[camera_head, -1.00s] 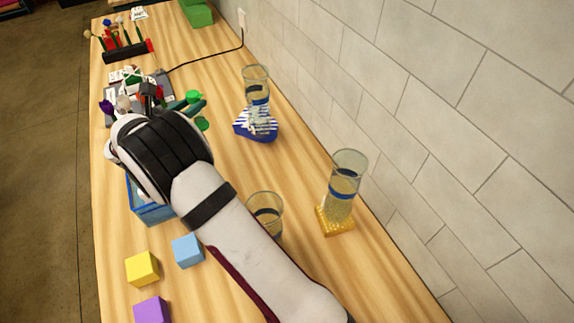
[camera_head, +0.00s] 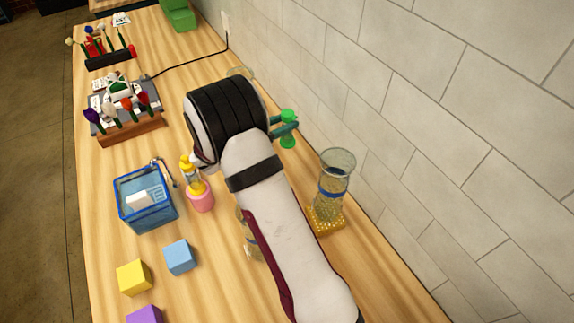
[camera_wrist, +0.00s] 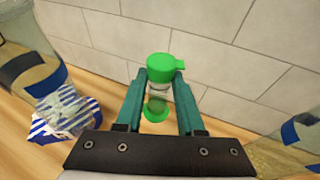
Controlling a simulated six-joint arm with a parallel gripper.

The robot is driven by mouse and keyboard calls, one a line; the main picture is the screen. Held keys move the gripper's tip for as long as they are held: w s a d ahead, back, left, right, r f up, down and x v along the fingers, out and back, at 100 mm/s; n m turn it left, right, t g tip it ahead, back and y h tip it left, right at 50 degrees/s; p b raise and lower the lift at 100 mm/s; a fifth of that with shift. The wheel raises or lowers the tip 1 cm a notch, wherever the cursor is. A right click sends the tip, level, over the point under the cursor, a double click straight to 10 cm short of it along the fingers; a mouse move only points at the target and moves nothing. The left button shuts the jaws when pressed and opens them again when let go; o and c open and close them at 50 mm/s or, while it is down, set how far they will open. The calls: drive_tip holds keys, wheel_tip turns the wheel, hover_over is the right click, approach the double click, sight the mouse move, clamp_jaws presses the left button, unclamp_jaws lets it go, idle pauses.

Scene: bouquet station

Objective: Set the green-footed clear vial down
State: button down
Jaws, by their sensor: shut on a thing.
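The green-footed clear vial (camera_head: 288,130) has a green cap on top, a clear middle and a green foot. My gripper (camera_head: 281,129) is shut on it, with the teal fingers on either side of its clear middle. In the wrist view the vial (camera_wrist: 158,90) stands nearly upright between the fingertips of my gripper (camera_wrist: 159,85). I cannot tell whether its foot touches the table.
A tall glass vase (camera_head: 332,185) on a yellow mat (camera_head: 326,222) stands to the right. In the wrist view another vase (camera_wrist: 28,75) with a striped cloth (camera_wrist: 62,115) is left. A blue basket (camera_head: 147,199) and pink-based bottle (camera_head: 200,197) stand left.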

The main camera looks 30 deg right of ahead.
wheel_tip(320, 180, down, 10)
drive_tip(key=shift+f, duration=0.1)
drive_tip(key=c, duration=0.5)
unclamp_jaws()
drive_tip(key=v, duration=1.2)
